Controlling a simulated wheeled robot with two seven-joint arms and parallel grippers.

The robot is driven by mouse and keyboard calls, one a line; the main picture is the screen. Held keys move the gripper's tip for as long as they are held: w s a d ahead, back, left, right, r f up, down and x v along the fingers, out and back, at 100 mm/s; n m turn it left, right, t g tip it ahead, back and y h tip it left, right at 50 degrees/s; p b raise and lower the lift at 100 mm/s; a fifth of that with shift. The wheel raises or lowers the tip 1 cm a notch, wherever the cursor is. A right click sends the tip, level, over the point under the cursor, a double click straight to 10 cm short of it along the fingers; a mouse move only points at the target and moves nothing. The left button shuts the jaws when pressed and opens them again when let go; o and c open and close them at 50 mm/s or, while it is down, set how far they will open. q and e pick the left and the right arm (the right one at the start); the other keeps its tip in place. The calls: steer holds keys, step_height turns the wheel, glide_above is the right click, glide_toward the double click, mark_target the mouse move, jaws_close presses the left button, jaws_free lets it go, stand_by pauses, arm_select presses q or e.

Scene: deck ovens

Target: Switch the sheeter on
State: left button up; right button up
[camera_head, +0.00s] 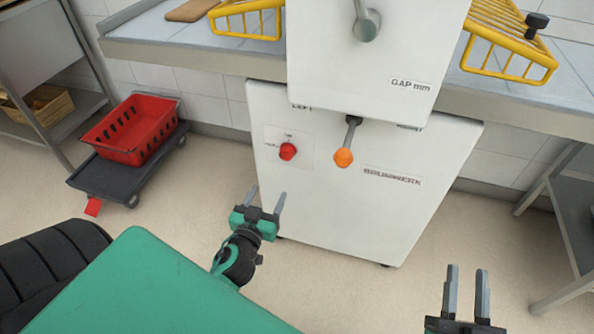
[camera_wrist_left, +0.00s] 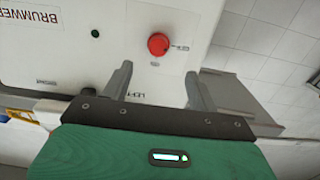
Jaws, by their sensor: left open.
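The sheeter (camera_head: 330,210) is a white floor machine with a BRUMWERK label, in the middle of the head view. The knob also shows in the left wrist view (camera_wrist_left: 158,44), just beyond the fingertips. An orange-tipped lever (camera_head: 343,157) hangs to the right of the knob. My left gripper (camera_head: 266,197) is open and empty, below and left of the knob, apart from it. My right gripper (camera_head: 467,279) has two parallel fingers with a gap between them and holds nothing, at the lower right.
Yellow wire guards (camera_head: 508,62) flank the sheeter's upper part above a grey bed. A red crate (camera_head: 125,130) stands on a dark dolly (camera_head: 130,170) at the left. A metal table (camera_head: 580,200) is at the right. The floor before the machine is clear.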

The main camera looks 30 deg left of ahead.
mark_target(285, 157)
arm_select(q)
steer(key=x, duration=0.8)
steer(key=r+x, duration=0.1)
steer(key=x, duration=0.3)
steer(key=shift+w+r+p, duration=0.1)
steer(key=shift+w+p, duration=0.3)
steer(key=shift+w+a, duration=0.2)
steer(key=shift+w, duration=0.3)
arm_select(e)
steer(key=shift+s+a+f+g, duration=0.15)
steer(key=shift+s+f+g, duration=0.05)
steer(key=shift+f+g, duration=0.3)
steer(key=shift+s+a+f+g, duration=0.15)
steer(key=shift+f+g, duration=0.25)
steer(key=shift+f, duration=0.15)
arm_select(q)
steer(key=c, duration=1)
